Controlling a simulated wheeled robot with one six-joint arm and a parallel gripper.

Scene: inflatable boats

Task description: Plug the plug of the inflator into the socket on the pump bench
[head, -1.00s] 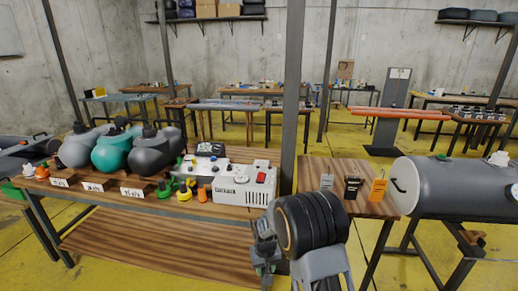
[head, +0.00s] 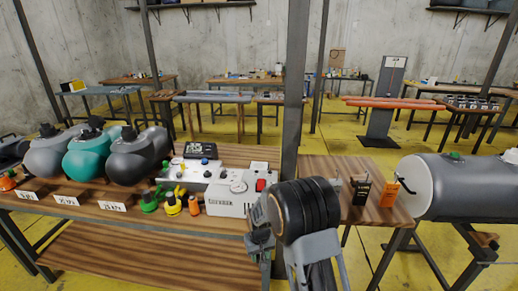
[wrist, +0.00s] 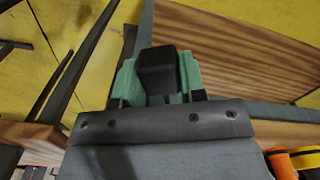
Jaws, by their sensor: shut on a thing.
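In the wrist view my gripper (wrist: 159,78) is shut, its two green finger pads on either side of a black block (wrist: 157,66), which looks like the plug. In the head view my arm hides most of the gripper (head: 262,246), which is low at the front edge of the bench. The white box with a red switch (head: 240,190), probably the inflator, stands on the wooden pump bench (head: 130,215). I cannot pick out the socket or the cord for certain.
Grey and teal tanks (head: 90,155) stand at the bench's left behind number cards. Small green, yellow and orange fittings (head: 172,203) sit left of the box. A steel post (head: 295,100) rises behind my arm. A small table (head: 345,200) and a grey cylinder (head: 455,185) are right.

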